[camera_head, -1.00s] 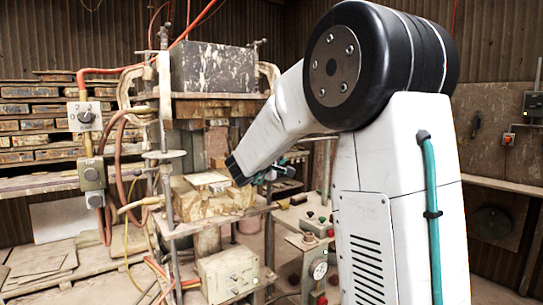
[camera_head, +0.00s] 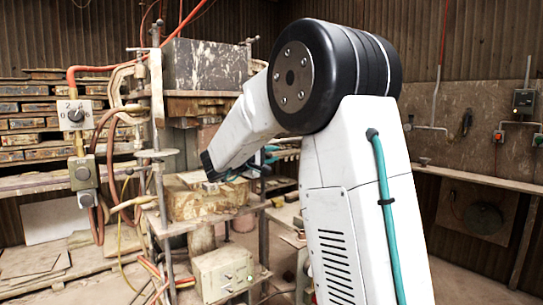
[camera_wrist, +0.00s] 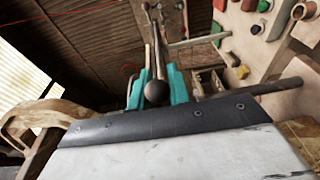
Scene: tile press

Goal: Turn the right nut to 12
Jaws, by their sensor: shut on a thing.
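My gripper's teal fingers (camera_wrist: 157,88) show in the wrist view around a dark ball-ended metal rod (camera_wrist: 156,93). Their tips look shut on it. More thin rods with small ball ends rise just beyond the fingers. I cannot tell for sure whether these belong to the right nut. In the head view my gripper (camera_head: 268,158) is beside the press (camera_head: 205,65), at its right side above the lower plate. The contact is hidden by my arm. No scale around the right nut is readable.
A dial box (camera_head: 75,115) with numbers hangs at the press's left, with hoses beside it. Stacked boards (camera_head: 45,110) stand behind. In the wrist view, coloured buttons (camera_wrist: 258,28) sit on a panel right of the fingers. A grey bar (camera_wrist: 265,87) crosses close by.

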